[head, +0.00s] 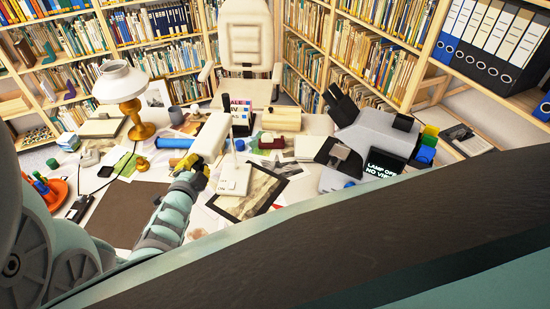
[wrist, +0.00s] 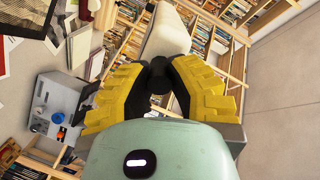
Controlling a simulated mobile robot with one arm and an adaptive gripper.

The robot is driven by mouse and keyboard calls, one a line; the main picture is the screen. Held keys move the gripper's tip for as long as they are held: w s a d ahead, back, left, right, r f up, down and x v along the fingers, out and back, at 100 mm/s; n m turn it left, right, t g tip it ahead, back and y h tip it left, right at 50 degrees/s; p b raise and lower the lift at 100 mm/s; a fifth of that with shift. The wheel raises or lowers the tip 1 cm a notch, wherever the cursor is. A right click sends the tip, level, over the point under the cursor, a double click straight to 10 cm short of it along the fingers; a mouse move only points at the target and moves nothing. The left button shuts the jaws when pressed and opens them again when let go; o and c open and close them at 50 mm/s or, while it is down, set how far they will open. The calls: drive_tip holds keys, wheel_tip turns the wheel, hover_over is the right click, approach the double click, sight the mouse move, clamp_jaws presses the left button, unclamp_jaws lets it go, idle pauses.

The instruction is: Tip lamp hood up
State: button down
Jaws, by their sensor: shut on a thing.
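A long white lamp hood (head: 213,136) stands tilted above the desk in the head view. A thin stem (head: 234,152) rises beside it from a white base (head: 235,180). My gripper (head: 207,165), with yellow fingers, is at the hood's near lower end. In the wrist view the dark fingertips of my gripper (wrist: 158,80) are closed together on the end of the white hood (wrist: 166,36), which extends away from them. The exact contact is partly hidden by the fingers.
A brass lamp with a white shade (head: 120,83) stands at the left. A grey machine (head: 370,140) with a dark "LAMP OFF NO VIEW" sign (head: 384,164) is at the right. Framed prints (head: 250,192), papers and a blue roll (head: 174,143) crowd the desk. Bookshelves and a chair (head: 246,45) stand behind.

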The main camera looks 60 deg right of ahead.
drive_tip(key=shift+d+r+g+y+p, duration=0.2)
drive_tip(key=shift+d+r+p, duration=0.05)
drive_tip(key=shift+r+p, duration=0.75)
drive_tip(key=shift+d+r+g+y+p, duration=0.2)
drive_tip(key=shift+r+p, duration=0.6)
drive_tip(key=shift+p, duration=0.4)
drive_tip(key=shift+f, duration=0.15)
drive_tip(key=c, duration=0.8)
unclamp_jaws()
drive_tip(key=shift+w, duration=0.1)
drive_tip(key=shift+c, duration=0.2)
drive_tip(key=shift+a, duration=0.1)
drive_tip(key=v, duration=1.2)
